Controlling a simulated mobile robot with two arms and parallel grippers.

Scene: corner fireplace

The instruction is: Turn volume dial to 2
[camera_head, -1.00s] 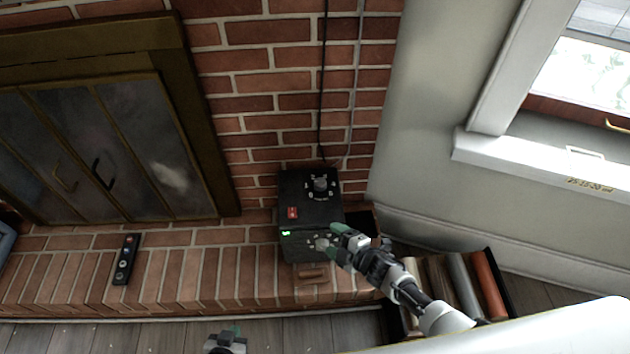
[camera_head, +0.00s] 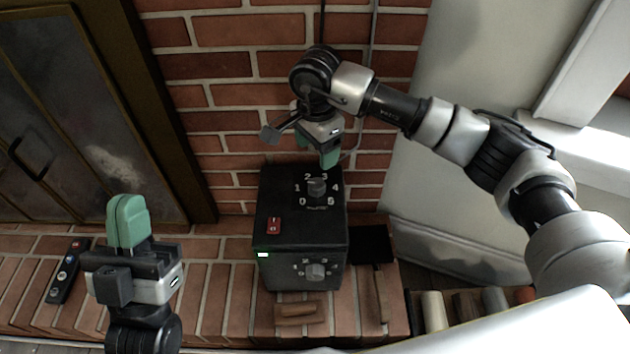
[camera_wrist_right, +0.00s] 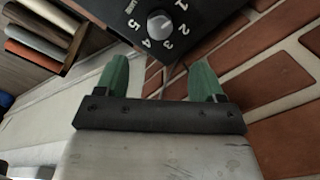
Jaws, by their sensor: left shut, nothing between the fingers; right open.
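A black box (camera_head: 270,212) stands on the brick hearth. Its top has a grey dial (camera_head: 317,186) ringed by the numbers 0 to 5; the label under it is too small to read. A second grey dial (camera_head: 316,271) is on the front face. My right gripper (camera_head: 329,158) is above the back of the box, pointing down, apart from the top dial. In the right wrist view the gripper (camera_wrist_right: 160,78) is open and empty, with the top dial (camera_wrist_right: 160,24) beyond its fingers. I cannot tell the dial's setting. My left gripper (camera_head: 127,205) is shut and empty, left of the box.
A black remote (camera_head: 66,270) lies on the hearth at left. A brown block (camera_head: 300,312) lies before the box. The brick wall (camera_head: 225,100) is close behind the right gripper.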

